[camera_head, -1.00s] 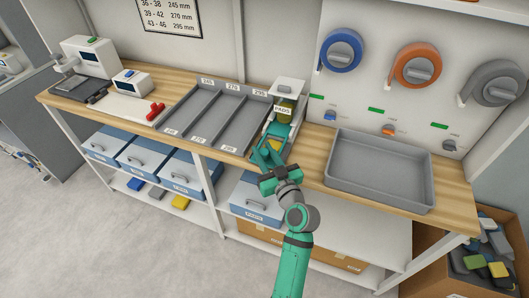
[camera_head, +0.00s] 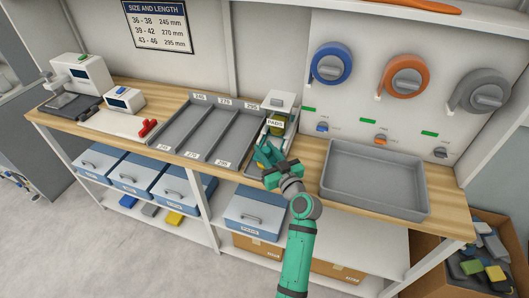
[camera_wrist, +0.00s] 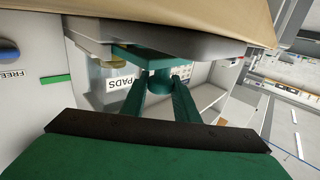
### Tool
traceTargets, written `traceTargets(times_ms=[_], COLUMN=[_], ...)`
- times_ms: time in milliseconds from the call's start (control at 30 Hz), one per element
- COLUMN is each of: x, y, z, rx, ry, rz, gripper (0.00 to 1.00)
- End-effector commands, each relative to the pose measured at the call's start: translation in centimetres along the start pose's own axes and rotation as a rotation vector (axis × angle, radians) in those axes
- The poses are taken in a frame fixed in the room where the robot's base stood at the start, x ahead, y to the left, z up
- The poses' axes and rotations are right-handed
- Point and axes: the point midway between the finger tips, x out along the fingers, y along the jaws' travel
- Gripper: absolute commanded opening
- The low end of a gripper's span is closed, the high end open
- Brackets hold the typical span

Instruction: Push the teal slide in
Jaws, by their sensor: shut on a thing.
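The pad dispenser (camera_head: 279,106), labelled PADS, stands at the back of the bench, right of the grey divided tray. My gripper (camera_wrist: 160,84) is shut on this knob, one finger on each side. In the head view my gripper (camera_head: 264,154) is at the front of the dispenser and hides most of the slide, so how far it sticks out is hard to tell.
The divided grey tray (camera_head: 186,149) lies close on the left. An empty grey bin (camera_head: 376,181) stands on the right of the bench. Blue, orange and grey reels hang on the back panel. Blue drawers (camera_head: 252,218) sit below the bench.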

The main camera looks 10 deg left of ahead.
Motion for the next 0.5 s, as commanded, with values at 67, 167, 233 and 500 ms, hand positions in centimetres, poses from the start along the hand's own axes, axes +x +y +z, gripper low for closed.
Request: traceTargets(times_ms=[67,167,233,500], x=[0.01,0.01,0.02,-0.28], y=[-0.08,-0.09,-0.09,-0.07], z=[0.11,0.1,0.08,0.05], rx=[0.0,0.0,0.0,0.0], ry=[-0.002,-0.002,-0.001,0.0], rz=[-0.002,-0.001,-0.001,-0.001], gripper=[0.0,0.46,0.46,0.46])
